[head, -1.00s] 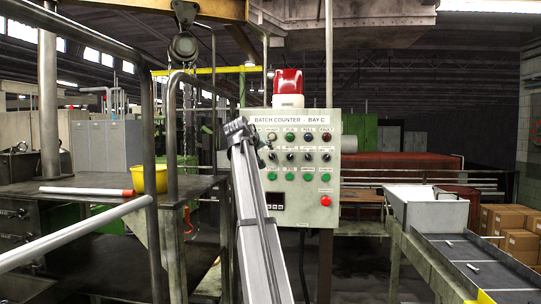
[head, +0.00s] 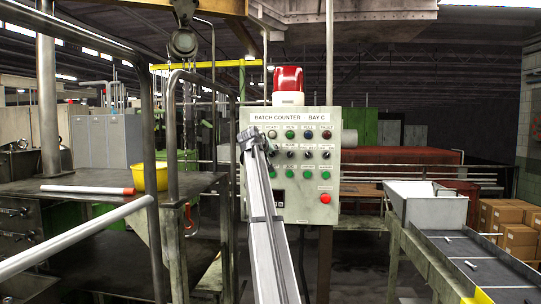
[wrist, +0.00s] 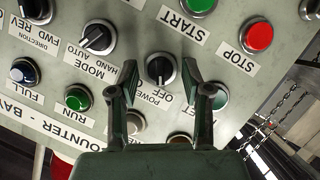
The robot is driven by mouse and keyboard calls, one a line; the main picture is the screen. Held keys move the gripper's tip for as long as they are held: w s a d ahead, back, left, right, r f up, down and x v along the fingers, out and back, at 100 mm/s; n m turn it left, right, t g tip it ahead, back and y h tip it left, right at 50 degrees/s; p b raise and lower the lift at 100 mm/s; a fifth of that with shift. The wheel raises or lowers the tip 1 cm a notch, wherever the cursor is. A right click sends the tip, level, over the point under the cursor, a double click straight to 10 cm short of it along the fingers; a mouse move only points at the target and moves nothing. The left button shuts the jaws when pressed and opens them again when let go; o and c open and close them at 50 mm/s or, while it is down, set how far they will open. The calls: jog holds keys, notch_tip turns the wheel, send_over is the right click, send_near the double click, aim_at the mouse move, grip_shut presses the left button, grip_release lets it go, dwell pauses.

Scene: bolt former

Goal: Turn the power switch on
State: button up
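The power switch (wrist: 160,68) is a round black knob with a pale pointer line, on the grey-green control panel (head: 325,215). Its label reads POWER and OFF, upside down in the wrist view. My gripper (wrist: 159,76) is open, with one dark green finger on each side of the knob. I cannot tell whether the fingertips touch it. In the head view my gripper (head: 250,140) is at the panel's upper left, where my arm hides the power switch.
A green start button (wrist: 199,5) and red stop button (wrist: 256,37) are close by. The mode selector (wrist: 97,37) and green run lamp (wrist: 78,97) are on the other side. A red beacon (head: 288,80) tops the panel. A metal railing (head: 150,120) stands left.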

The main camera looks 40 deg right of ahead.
grip_shut()
jog(key=shift+d+m+t+y+b, duration=0.1)
jog(key=shift+m+t+y+b, duration=0.3)
jog(key=shift+m+y+b, duration=0.5)
jog(key=m+t+y+b, duration=0.1)
jog(key=m, duration=0.1)
jog(key=shift+s+m+b, duration=0.15)
jog(key=shift+m+b, duration=0.25)
jog(key=m+t+y+b, duration=0.1)
jog(key=m+t, duration=0.1)
jog(key=m, duration=0.1)
jog(key=shift+s+d+b, duration=0.1)
jog(key=shift+b, duration=0.25)
jog(key=shift+m, duration=0.3)
